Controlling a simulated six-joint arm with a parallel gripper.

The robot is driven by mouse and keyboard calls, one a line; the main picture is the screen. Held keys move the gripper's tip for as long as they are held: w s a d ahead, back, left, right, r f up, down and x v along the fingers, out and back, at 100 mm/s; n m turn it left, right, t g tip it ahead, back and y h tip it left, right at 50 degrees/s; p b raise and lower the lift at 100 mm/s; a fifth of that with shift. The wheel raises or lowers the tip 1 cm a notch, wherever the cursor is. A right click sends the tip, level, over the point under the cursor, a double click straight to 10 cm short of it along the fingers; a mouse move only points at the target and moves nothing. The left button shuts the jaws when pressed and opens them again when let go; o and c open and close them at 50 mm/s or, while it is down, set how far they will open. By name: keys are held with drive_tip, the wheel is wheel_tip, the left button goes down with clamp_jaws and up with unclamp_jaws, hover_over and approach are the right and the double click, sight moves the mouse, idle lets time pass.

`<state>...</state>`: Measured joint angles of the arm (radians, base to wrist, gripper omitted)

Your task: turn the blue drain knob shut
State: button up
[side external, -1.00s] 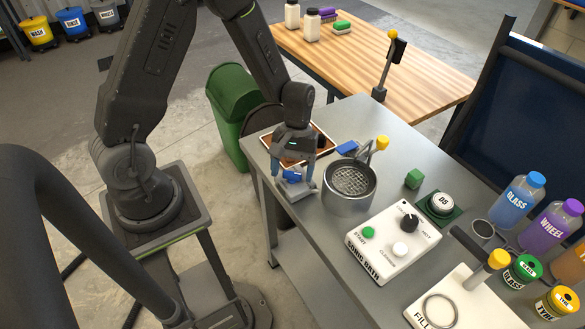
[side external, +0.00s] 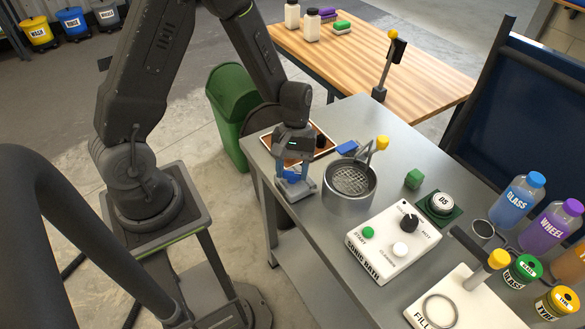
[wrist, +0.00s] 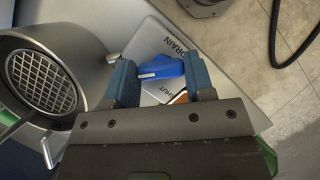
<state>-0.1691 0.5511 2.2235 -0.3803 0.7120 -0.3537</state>
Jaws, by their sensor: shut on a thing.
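The blue drain knob (wrist: 160,68) sits on a pale plate (wrist: 153,40) marked DRAIN and SHUT in the wrist view. My gripper (wrist: 161,80) is shut on it, with one blue-padded finger on each side. A white mark shows on the knob's left end. In the side view my gripper (side external: 291,178) points down over the plate at the left edge of the steel table, left of the round metal basket pot. The knob (side external: 290,174) is largely hidden there by the fingers.
The metal pot (side external: 347,201) with its mesh basket stands close to my gripper; it also shows in the wrist view (wrist: 92,42). The white control box (side external: 378,258) stands in front right.

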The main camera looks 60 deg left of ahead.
drive_tip(key=n+t, duration=0.1)
drive_tip(key=n, duration=0.2)
drive_tip(key=n+h, duration=0.1)
drive_tip(key=n, duration=0.1)
drive_tip(key=shift+s+n+t, duration=0.1)
drive_tip(key=shift+n+t, duration=0.3)
drive_tip(key=n+t, duration=0.2)
drive_tip(key=n, duration=0.3)
drive_tip(key=shift+n, duration=0.3)
drive_tip(key=o, duration=0.9)
drive_tip(key=shift+v, duration=0.85)
drive_tip(key=v, duration=1.2)
drive_tip(key=shift+s, duration=0.15)
